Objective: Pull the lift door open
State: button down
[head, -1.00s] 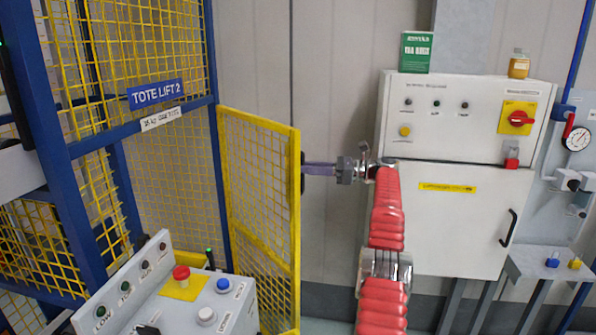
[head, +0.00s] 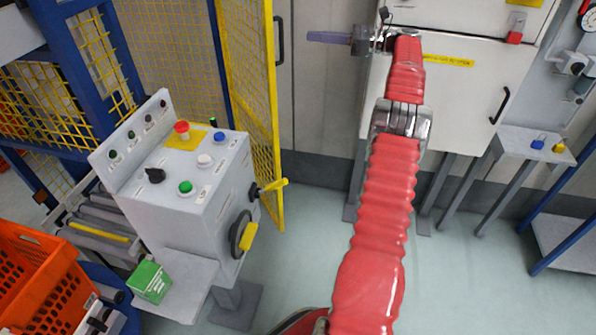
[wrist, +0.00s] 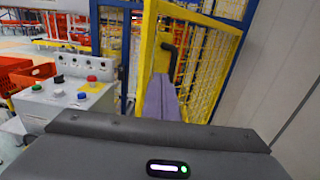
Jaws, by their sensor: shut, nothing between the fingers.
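The lift door (head: 262,120) is a yellow mesh panel that stands swung out from the blue lift frame, with its free edge toward me. Its black handle (head: 281,40) is on the right face of that edge. My gripper (head: 312,36) is to the right of the handle with its purple fingers shut and pointing at it. A small gap shows between fingertips and handle. In the wrist view, the fingers (wrist: 160,98) sit below the handle (wrist: 168,60) and in front of the door (wrist: 205,68). Nothing is between them.
A grey control console (head: 195,185) with buttons stands left of the door. A yellow lever (head: 270,187) sticks out from its right side. An orange tote (head: 40,275) is at lower left. A white cabinet (head: 450,90) is behind my arm. The floor right of the door is clear.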

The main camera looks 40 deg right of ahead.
jog(key=shift+s, duration=0.5)
